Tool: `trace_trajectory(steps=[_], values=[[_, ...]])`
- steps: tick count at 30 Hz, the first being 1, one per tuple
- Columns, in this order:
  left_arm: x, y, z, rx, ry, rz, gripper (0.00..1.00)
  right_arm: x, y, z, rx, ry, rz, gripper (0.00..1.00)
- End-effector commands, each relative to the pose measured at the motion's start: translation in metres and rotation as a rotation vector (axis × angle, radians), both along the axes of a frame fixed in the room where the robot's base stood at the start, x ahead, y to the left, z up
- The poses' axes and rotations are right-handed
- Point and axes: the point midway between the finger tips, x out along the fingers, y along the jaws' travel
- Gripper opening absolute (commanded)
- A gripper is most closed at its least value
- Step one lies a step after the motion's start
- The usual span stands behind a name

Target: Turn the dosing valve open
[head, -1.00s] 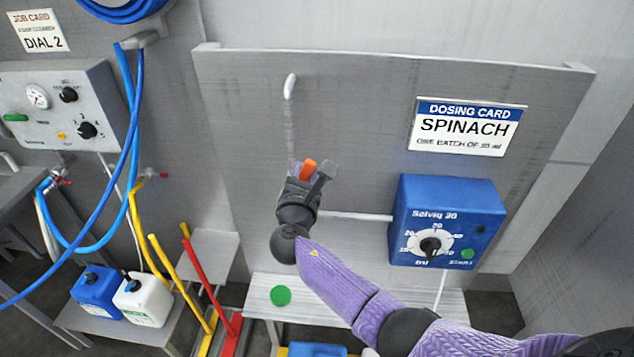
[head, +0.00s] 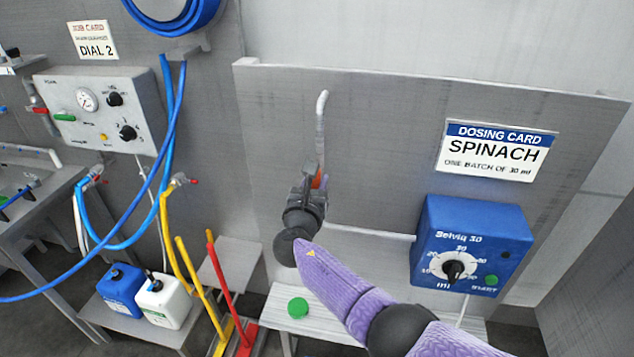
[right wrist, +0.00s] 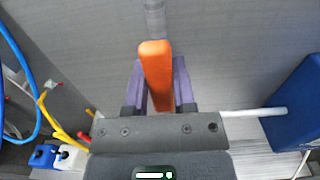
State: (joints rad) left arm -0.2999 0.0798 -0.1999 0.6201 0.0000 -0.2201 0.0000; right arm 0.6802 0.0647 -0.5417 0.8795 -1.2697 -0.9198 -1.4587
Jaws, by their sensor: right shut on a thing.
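The dosing valve's orange lever (right wrist: 156,75) stands between the purple fingers of my right gripper (right wrist: 157,85) in the right wrist view. There it lies roughly in line with the grey pipe (right wrist: 153,15) above it. In the head view, my right gripper (head: 316,178) is at the lower end of the white pipe (head: 321,120) on the grey panel, shut on the lever. Only a bit of the orange lever (head: 317,179) shows there; the valve body is hidden behind my gripper. My left gripper is not in view.
The blue dosing box (head: 430,220) with a dial and green button is to the right, below the dosing card (head: 497,152) reading SPINACH. A shelf with a green disc (head: 298,308) lies below. Blue hoses (head: 172,110) and canisters are at left.

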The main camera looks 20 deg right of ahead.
Motion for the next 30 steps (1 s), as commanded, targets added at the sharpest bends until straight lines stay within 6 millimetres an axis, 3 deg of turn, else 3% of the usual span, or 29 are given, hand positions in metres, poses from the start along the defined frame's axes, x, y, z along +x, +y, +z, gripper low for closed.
trace_trajectory(steps=[8,9,13,23,30], values=[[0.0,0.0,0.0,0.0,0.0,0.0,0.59,0.0,0.001,-0.001,-0.003,0.003,0.002,0.0],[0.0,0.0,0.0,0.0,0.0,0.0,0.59,0.0,0.001,-0.001,-0.003,0.003,0.002,0.4],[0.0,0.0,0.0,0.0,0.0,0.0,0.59,0.0,0.0,-0.001,-0.002,0.002,0.002,0.68],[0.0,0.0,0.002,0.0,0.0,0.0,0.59,-0.003,0.003,0.0,-0.001,0.001,0.003,0.68],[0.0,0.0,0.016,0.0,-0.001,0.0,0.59,-0.045,0.028,0.001,0.002,0.002,0.004,0.68]])
